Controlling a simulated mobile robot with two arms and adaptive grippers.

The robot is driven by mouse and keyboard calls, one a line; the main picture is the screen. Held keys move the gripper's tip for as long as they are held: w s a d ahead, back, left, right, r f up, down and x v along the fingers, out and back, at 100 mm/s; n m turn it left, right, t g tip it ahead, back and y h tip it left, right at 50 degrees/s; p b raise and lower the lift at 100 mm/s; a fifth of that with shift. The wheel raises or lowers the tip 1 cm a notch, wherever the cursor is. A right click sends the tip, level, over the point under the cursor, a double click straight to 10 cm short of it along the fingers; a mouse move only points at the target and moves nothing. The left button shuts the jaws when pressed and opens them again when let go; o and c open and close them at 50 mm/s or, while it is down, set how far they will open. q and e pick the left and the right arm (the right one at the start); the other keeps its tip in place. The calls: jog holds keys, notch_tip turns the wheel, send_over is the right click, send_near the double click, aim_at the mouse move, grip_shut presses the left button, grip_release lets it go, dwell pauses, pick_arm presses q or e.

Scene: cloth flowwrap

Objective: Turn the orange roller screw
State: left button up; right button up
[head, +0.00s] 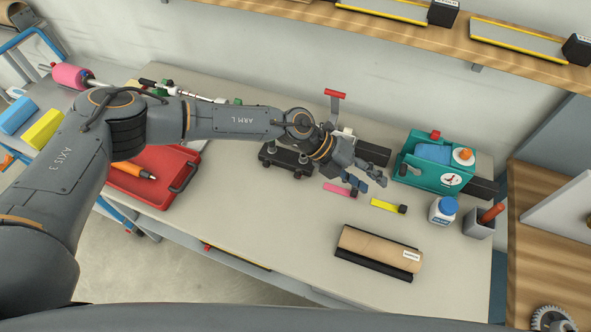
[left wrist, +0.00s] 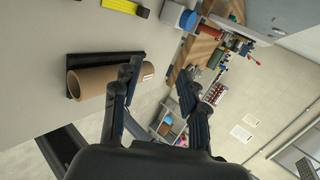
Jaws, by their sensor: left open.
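The orange screw knob (head: 463,155) sits on a pale collar at the right end of the teal machine (head: 408,171), which stands at the back right of the bench. The machine has a dial on its front, a blue part on top and a red knob. My left gripper (head: 366,182) is open and empty, left of the machine and apart from the orange knob. In the left wrist view my left gripper (left wrist: 158,85) shows with its two fingers spread and nothing between them. I cannot make out the orange knob in that view. My right gripper does not show.
A pink marker (head: 340,190) and a yellow marker (head: 388,206) lie near the gripper. A blue-capped bottle (head: 442,211) and a grey holder (head: 479,222) stand right of them. A brown roll (head: 380,249) lies in a black cradle in front. A red tray (head: 150,190) is left.

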pick_arm(q)
jog(key=w+a+f+m+y, duration=0.1)
jog(key=w+a+y, duration=0.55)
jog(key=a, duration=0.65)
jog(key=t+y, duration=0.1)
send_near(296, 174)
jog(key=p+x, duration=0.2)
jog(key=x, duration=0.5)
jog(key=shift+x, duration=0.85)
grip_shut()
